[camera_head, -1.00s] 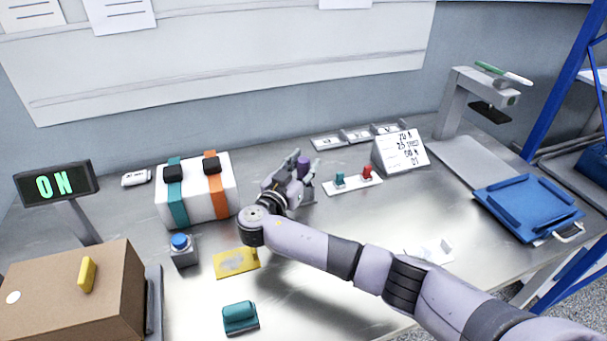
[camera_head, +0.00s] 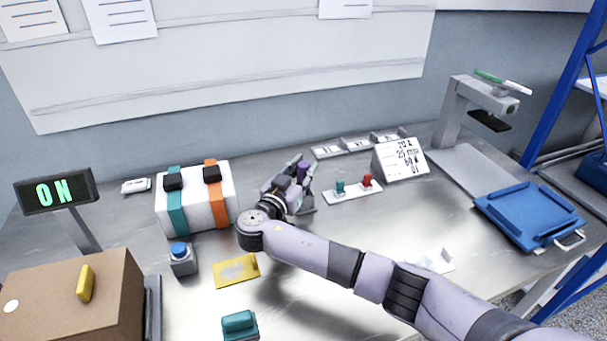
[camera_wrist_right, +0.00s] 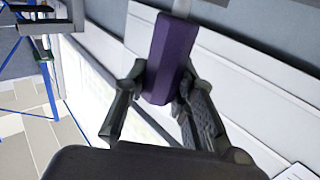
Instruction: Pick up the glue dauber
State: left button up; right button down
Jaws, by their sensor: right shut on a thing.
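The glue dauber, as I take it, is the purple-handled thing (camera_head: 303,172) at the middle of the bench in the head view, mostly hidden by my fingers. In the right wrist view its purple handle (camera_wrist_right: 170,50) stands between the fingers, with a pale narrow part beyond it. My right gripper (camera_head: 304,168) is shut on this handle; both fingers press its sides in the wrist view (camera_wrist_right: 163,82). A grey holder (camera_head: 307,204) shows just beside and below the gripper. I cannot tell whether the dauber still touches it. My left gripper is not in view.
A white box with teal and orange straps (camera_head: 207,204) stands left of the gripper. A plate with teal and red switches (camera_head: 353,193) and a sign card (camera_head: 401,157) stand close on the right. A blue tray (camera_head: 530,212) lies far right. A yellow plate (camera_head: 236,271) lies in front.

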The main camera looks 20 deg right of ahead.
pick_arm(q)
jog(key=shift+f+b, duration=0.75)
pick_arm(e)
notch_tip(320, 180, up, 19)
jog(key=shift+f, duration=0.1)
dwell(1.6)
